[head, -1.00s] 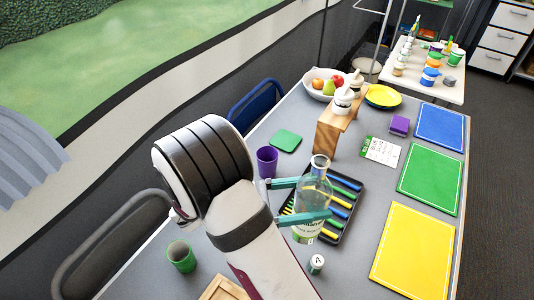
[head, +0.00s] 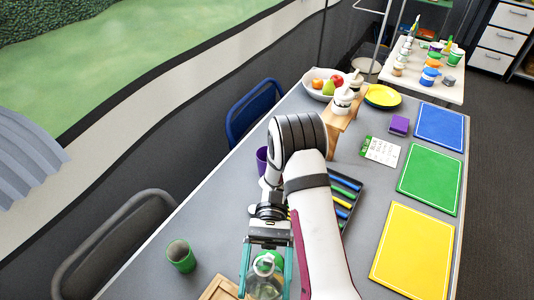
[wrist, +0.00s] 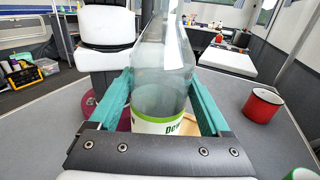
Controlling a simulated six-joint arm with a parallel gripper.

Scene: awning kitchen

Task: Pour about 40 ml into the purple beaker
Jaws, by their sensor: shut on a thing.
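My gripper (head: 265,262) is shut on a clear glass bottle (head: 264,283) near the front of the table, at the bottom of the head view. In the wrist view the bottle (wrist: 163,65) stands roughly upright between the teal fingers, with a white and green label low on it. Clear liquid seems to fill its lower part; the exact level is hard to read. The purple beaker (head: 262,157) stands on the table farther back, partly hidden behind my arm. My gripper and the bottle are well apart from it.
A green cup (head: 181,256) stands left of my gripper. A wooden item (head: 222,290) lies at the front edge of view. A black tray of coloured pens (head: 346,195) is partly behind my arm. The wrist view shows a red mug (wrist: 262,104) at right.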

